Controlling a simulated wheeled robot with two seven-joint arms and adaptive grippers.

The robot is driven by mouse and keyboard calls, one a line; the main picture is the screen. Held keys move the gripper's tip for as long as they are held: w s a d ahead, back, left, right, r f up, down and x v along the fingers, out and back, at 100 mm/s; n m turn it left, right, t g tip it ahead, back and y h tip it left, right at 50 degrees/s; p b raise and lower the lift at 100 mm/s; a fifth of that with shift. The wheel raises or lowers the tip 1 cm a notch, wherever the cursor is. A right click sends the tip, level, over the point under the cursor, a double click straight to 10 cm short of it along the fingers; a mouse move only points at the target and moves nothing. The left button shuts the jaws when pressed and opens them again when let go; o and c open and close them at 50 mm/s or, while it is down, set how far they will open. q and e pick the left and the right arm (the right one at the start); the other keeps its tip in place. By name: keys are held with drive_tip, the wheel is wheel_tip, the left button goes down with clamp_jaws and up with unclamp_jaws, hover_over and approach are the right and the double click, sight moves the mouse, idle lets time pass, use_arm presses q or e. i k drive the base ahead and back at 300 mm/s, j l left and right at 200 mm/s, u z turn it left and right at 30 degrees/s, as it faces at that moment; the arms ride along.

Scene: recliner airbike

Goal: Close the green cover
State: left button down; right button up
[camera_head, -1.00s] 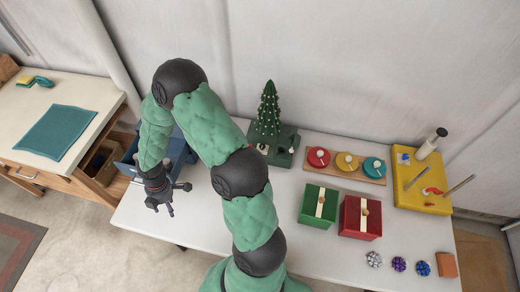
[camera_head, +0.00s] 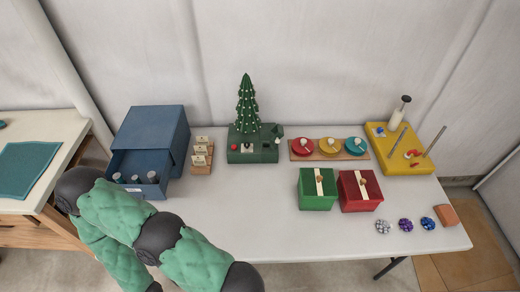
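The green box (camera_head: 317,200) stands on the white table right of centre. Its green top carries a cream strip and a small tan knob; I cannot tell whether this top is a separate cover or how it is seated. A green padded arm of mine reaches from the bottom edge toward the lower left, with its gripper out of view. The other gripper is also out of view. No gripper is at the green box.
A red box (camera_head: 360,196) stands close right of the green one. Behind are a wooden board (camera_head: 347,155) with three coloured discs and a Christmas tree (camera_head: 246,105) on a green base. A blue cabinet (camera_head: 160,127) has its drawer open with bottles inside. The table's middle is clear.

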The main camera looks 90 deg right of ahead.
sight(276, 136)
drive_tip(key=j+z, duration=0.1)
drive_tip(key=z, duration=0.35)
drive_tip(key=j+z, duration=0.15)
drive_tip(key=z, duration=0.35)
drive_tip(key=i+j+z, duration=0.1)
drive_tip(key=z, duration=0.35)
